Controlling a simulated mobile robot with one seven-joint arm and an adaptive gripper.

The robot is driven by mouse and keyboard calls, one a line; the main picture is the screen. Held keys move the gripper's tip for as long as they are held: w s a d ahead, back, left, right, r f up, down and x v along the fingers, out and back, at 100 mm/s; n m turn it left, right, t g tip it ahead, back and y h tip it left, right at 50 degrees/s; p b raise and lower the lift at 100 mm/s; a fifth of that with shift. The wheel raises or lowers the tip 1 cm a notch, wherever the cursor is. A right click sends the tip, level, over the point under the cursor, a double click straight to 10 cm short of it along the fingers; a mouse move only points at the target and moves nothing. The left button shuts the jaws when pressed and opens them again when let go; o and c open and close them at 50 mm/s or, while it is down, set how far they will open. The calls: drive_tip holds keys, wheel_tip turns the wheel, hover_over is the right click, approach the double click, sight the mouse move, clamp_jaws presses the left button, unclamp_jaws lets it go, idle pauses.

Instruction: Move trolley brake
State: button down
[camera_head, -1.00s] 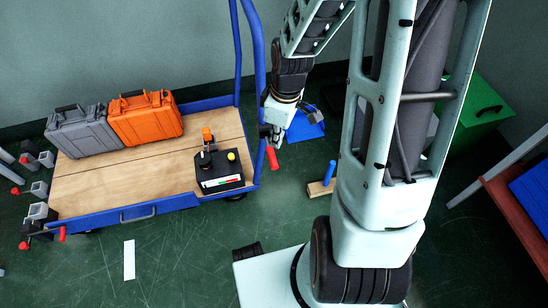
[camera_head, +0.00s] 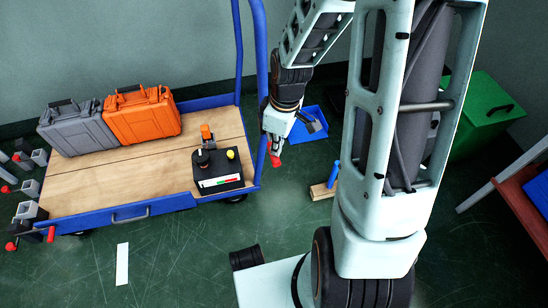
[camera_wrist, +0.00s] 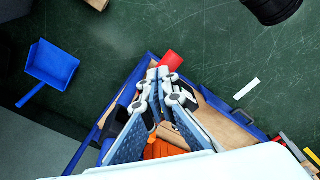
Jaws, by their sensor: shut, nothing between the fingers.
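The trolley (camera_head: 75,192) has a blue frame, a wooden deck and a tall blue push handle (camera_head: 238,60). A red brake lever (camera_head: 275,161) sticks out by the trolley's right end, and it also shows in the wrist view (camera_wrist: 171,61). My gripper (camera_head: 271,148) hangs right over this lever. In the wrist view my gripper (camera_wrist: 158,73) has its fingertips together, just beside the red lever, with nothing between them. Whether they touch the lever I cannot tell. Another red lever (camera_head: 51,234) shows at the trolley's front left corner.
The deck carries a grey case (camera_head: 77,130), an orange case (camera_head: 143,115) and a black control box (camera_head: 217,172). A blue dustpan (camera_head: 307,126) and a wooden block with a blue handle (camera_head: 322,190) lie right of the trolley. The green floor in front is mostly clear.

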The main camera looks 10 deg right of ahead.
idle(0.3)
drive_tip(key=shift+f+b, duration=0.8)
drive_tip(key=shift+f, duration=0.45)
drive_tip(key=shift+r, duration=0.1)
drive_tip(key=shift+s+d+r+p, duration=0.2)
drive_tip(key=shift+d+r+p, duration=0.1)
drive_tip(key=shift+p, duration=0.15)
drive_tip(key=shift+s+d+r+p, duration=0.2)
drive_tip(key=shift+s+d+p, duration=0.5)
drive_tip(key=shift+d, duration=0.2)
